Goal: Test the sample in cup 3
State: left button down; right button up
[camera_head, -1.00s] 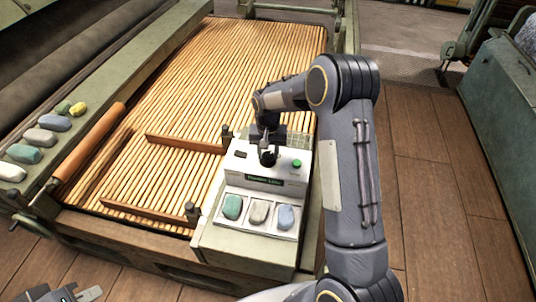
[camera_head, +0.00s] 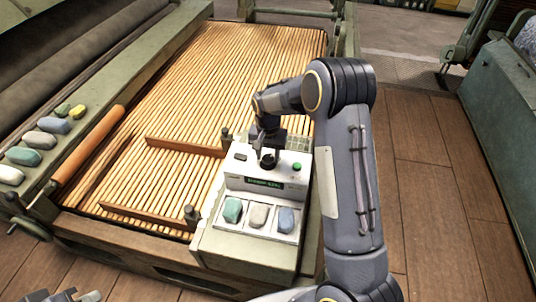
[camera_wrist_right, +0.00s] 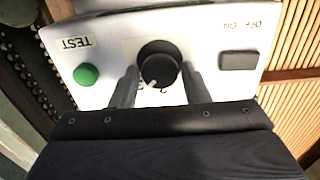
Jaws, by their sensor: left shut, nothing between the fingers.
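The tester (camera_head: 268,168) is a pale box with a display, a green TEST button (camera_head: 297,166) and a black knob. In front, its tray (camera_head: 250,234) holds a green, a grey and a blue lump in a row of three cups; I cannot read cup numbers. In the right wrist view, my right gripper (camera_wrist_right: 160,75) has its fingers close against both sides of the black knob (camera_wrist_right: 158,64). The green button (camera_wrist_right: 86,75) is left of it and the ON/OFF switch (camera_wrist_right: 238,61) right. Digits beside the knob are partly hidden. My left gripper (camera_head: 80,297) barely shows at the bottom edge.
Several coloured lumps lie on the green ledge (camera_head: 50,175) at left. Brown floor (camera_head: 430,190) is open at right. My right arm hides part of the bed.

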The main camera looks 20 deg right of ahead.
aim_at(268, 157)
jog(key=shift+o, duration=1.4)
jog(key=shift+r, duration=0.1)
notch_tip(268, 157, up, 8)
jog(key=shift+f, duration=0.25)
jog(key=shift+r, duration=0.1)
